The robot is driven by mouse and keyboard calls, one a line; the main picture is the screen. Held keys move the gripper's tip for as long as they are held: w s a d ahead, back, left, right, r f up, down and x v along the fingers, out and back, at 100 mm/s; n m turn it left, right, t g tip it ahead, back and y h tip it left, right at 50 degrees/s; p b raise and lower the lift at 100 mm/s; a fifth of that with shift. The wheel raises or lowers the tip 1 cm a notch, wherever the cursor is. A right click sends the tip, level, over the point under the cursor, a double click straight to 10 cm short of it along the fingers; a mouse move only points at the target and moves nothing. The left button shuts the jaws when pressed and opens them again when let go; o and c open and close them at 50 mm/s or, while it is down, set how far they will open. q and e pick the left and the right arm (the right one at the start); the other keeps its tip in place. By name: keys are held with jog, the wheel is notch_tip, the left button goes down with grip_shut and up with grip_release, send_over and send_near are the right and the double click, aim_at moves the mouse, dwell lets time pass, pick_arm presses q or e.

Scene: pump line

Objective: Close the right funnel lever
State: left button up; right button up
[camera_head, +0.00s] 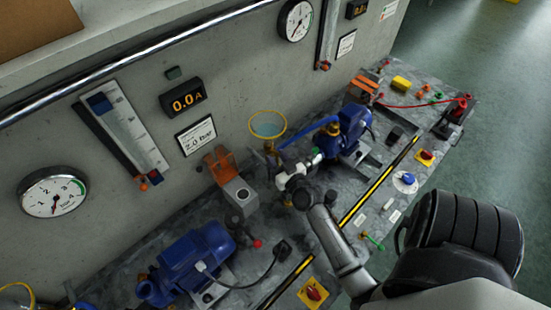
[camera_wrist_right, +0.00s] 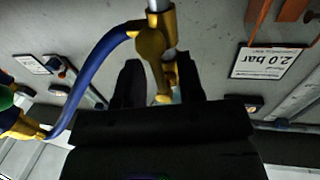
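The right funnel (camera_head: 268,125) has a yellow rim and stands near the wall in the head view. Below it is a brass valve (camera_head: 270,148) with a blue hose (camera_head: 310,132) leading right. In the right wrist view, the brass valve (camera_wrist_right: 152,45) sits ahead of and between the two dark fingers. A short yellow-brass piece, apparently the lever (camera_wrist_right: 168,80), hangs down between them. My right gripper (camera_head: 284,166) is open just below and right of the funnel. Contact with the lever cannot be made out. My left gripper is out of view.
An orange-topped grey block (camera_head: 238,194) stands left of the gripper. Blue pumps stand left (camera_head: 195,262) and right (camera_head: 352,125) of my right arm. The wall with gauges (camera_head: 53,192) and a 2.0 bar sign (camera_head: 196,136) is close behind the funnel.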

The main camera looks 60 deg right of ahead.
dwell(0.3)
grip_shut()
dwell(0.4)
